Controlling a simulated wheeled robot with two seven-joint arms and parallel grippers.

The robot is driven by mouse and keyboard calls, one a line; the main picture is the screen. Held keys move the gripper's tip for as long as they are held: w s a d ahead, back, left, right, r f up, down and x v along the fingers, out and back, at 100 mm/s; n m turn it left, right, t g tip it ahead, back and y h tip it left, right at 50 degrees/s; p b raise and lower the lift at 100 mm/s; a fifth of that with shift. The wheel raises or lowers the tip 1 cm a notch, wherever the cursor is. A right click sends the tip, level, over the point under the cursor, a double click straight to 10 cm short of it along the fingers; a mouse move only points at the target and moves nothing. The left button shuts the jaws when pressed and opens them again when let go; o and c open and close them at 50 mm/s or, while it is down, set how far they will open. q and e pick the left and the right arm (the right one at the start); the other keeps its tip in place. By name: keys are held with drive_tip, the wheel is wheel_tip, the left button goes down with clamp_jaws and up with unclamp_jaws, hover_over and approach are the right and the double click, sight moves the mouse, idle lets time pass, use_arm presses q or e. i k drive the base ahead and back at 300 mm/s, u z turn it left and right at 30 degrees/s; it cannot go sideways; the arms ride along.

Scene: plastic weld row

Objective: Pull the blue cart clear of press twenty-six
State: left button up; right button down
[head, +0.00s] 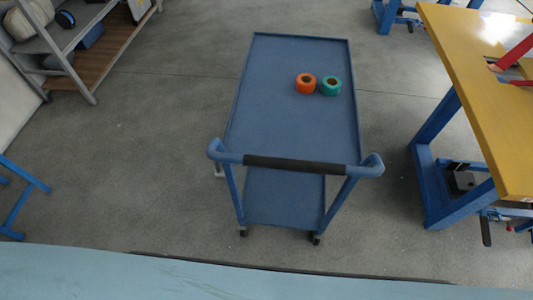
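The blue cart (280,120) stands on the grey floor in the middle of the head view. Its push handle with a black grip (295,164) faces me, above a lower shelf (284,197) and small dark casters. An orange roll (306,83) and a green roll (331,86) lie side by side on its top tray. A machine with a yellow top and blue legs (480,75) stands to the right, apart from the cart; I cannot tell whether it is press twenty-six. Neither of my grippers is in view.
A grey shelf rack (75,45) with bags and boxes stands at the upper left. A blue frame (20,200) is at the left edge. A light blue surface (250,283) crosses the bottom. Floor left of the cart is clear; a narrower gap lies right.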

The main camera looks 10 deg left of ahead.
sight(288, 141)
drive_tip(key=u, duration=0.9)
drive_tip(key=k, duration=1.1)
drive_tip(key=z, duration=1.45)
drive_tip(key=i, duration=0.5)
drive_tip(key=u, duration=0.05)
